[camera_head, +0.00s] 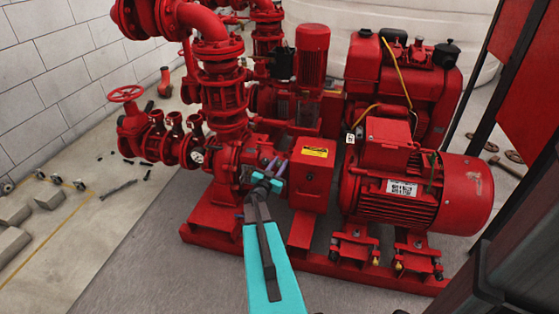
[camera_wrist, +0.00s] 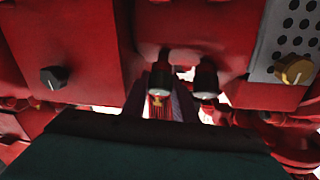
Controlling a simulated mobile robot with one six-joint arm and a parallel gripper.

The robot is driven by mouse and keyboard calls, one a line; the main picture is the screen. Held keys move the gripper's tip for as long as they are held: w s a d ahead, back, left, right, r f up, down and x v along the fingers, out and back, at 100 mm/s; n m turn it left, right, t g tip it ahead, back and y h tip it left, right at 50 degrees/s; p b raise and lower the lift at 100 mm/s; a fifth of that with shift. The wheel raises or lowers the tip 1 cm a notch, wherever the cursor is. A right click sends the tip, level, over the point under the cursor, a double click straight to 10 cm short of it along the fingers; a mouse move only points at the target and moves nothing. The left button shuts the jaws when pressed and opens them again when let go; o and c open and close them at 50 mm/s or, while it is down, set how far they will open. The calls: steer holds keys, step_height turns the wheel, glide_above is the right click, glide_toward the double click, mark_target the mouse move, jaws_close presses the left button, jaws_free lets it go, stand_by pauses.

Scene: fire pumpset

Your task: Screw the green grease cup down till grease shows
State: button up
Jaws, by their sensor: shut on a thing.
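My gripper (camera_head: 275,167) reaches in at the pump between the pump casing and the red box with the yellow label. In the wrist view its two purplish fingers (camera_wrist: 161,98) stand either side of a dark cylindrical cup with a pale end (camera_wrist: 160,84), and the gripper is shut on it. A second similar dark cup (camera_wrist: 206,80) sits just right of the fingers. I cannot make out green on either cup, so I cannot tell which is the green grease cup. No grease is visible. In the head view the fingertips and arm hide the cups.
A black knob (camera_wrist: 53,78) and a brass-coloured knob (camera_wrist: 295,69) sit left and right in the wrist view. The red labelled box (camera_head: 312,175), motor (camera_head: 425,195) and piping (camera_head: 222,95) crowd the pump. Grey blocks (camera_head: 49,196) lie on the floor at left.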

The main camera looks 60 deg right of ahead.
steer(key=shift+w+r+m+g+p, duration=0.15)
steer(key=shift+m+g+p, duration=0.8)
steer(key=shift+m+p, duration=0.35)
steer(key=shift+w+r+m+g+p, duration=0.1)
steer(key=shift+r+m+g+p, duration=0.05)
steer(key=shift+m+g+p, duration=1.1)
steer(key=shift+f+m+g+y+p, duration=0.15)
steer(key=shift+m+g+y+p, duration=0.5)
steer(key=shift+m+p, duration=0.65)
steer(key=shift+s+f+m+g, duration=0.1)
steer(key=shift+s+m+g, duration=0.05)
steer(key=shift+m+g, duration=0.1)
steer(key=o, duration=0.8)
steer(key=shift+c, duration=0.2)
steer(key=shift+a, duration=0.15)
steer(key=v, duration=1.3)
steer(key=shift+a+p, duration=0.25)
steer(key=shift+p, duration=0.2)
